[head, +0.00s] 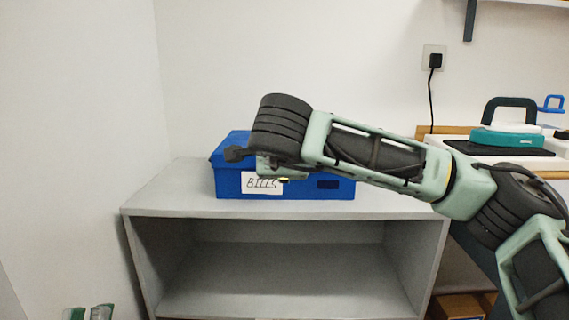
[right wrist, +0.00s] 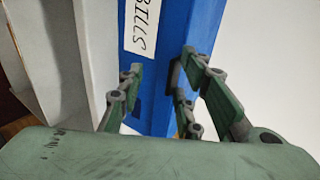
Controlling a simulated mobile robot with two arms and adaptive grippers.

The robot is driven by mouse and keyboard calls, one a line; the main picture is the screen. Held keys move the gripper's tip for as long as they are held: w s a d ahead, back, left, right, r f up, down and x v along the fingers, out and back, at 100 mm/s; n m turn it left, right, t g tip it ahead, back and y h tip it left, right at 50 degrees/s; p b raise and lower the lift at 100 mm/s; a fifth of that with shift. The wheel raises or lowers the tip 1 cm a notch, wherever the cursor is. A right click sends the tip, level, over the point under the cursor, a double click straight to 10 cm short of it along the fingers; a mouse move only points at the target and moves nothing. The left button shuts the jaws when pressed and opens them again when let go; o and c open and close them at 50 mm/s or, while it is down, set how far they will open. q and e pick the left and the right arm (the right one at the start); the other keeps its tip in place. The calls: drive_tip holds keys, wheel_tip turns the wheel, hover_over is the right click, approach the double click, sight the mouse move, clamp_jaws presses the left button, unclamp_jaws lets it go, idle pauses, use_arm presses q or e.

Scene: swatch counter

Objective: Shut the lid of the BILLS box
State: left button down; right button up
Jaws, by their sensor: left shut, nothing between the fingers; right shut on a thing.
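The blue BILLS box (head: 305,190) stands on top of the grey shelf unit, its white label facing me. Its lid (head: 232,142) looks down or nearly down; my right wrist hides most of it, so I cannot tell if it is fully shut. My right arm reaches in from the right over the box. In the right wrist view the fingers of my right gripper (right wrist: 158,88) are on either side of the blue box (right wrist: 155,60), shut on it; which part they hold is unclear.
The grey shelf unit (head: 163,197) has bare top on the left of the box and an open, empty bay below. Walls stand behind and left. At right, a counter holds a teal thing with a dark handle (head: 507,136). A black plug (head: 436,60) hangs its cable down the wall.

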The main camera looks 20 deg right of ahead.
drive_tip(key=shift+d+f, duration=0.1)
drive_tip(key=shift+f, duration=0.4)
drive_tip(key=v, duration=1.2)
drive_tip(key=shift+r, duration=0.5)
